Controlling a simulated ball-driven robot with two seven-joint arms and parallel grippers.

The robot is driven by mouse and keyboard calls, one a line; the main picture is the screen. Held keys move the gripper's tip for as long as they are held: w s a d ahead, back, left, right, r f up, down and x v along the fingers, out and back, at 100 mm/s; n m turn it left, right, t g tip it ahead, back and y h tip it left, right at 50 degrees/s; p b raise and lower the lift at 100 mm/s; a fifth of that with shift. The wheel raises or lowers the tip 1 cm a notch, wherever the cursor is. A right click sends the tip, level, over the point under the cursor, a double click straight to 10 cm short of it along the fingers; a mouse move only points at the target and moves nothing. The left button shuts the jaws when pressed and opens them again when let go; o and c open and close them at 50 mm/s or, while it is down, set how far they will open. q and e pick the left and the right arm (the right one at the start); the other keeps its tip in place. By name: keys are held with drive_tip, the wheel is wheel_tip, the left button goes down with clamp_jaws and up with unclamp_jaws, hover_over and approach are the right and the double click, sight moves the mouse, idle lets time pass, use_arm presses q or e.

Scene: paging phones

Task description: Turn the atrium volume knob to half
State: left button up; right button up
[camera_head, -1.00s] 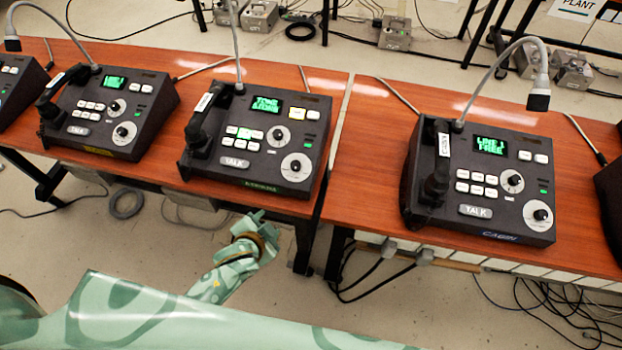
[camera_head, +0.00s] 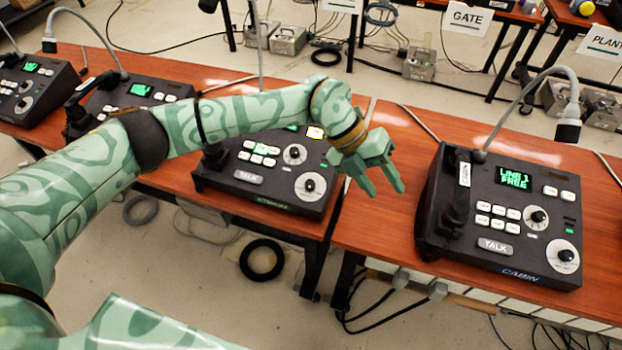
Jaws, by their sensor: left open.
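The middle dark desk phone (camera_head: 222,187) bears a small green label (camera_head: 272,206) that seems to read ATRIUM, though it is blurred. Its right side has a smaller upper knob (camera_head: 295,154) and a larger lower knob (camera_head: 311,185), each on a pale round dial. I cannot read the dial marks. My left gripper (camera_head: 385,190) is open and empty, fingers pointing down, just right of this phone and apart from its knobs in the picture. My right gripper is out of view.
The CABIN phone (camera_head: 472,262) stands on the right-hand table (camera_head: 358,238), with its gooseneck microphone (camera_head: 525,92) rising behind. More phones (camera_head: 30,98) stand at the left.

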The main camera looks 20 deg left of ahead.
use_arm(q)
drive_tip(key=w+a+r+n+t+y, duration=0.1)
drive_tip(key=w+a+r+y, duration=0.2)
drive_tip(key=a, duration=0.5)
drive_tip(key=w+a+n+t+y, duration=0.1)
drive_tip(key=w+a+y, duration=0.2)
drive_tip(key=a+y, duration=0.35)
drive_tip(key=h+b, duration=0.2)
drive_tip(key=b, duration=0.2)
approach(310, 182)
drive_tip(key=shift+y, duration=0.25)
drive_tip(key=f, duration=0.8)
drive_tip(key=shift+w+d+f, duration=0.15)
drive_tip(key=shift+d+f, duration=0.1)
drive_tip(key=shift+f, duration=0.05)
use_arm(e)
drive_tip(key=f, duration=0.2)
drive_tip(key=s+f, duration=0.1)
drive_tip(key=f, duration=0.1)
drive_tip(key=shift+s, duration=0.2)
use_arm(q)
drive_tip(key=c, duration=1)
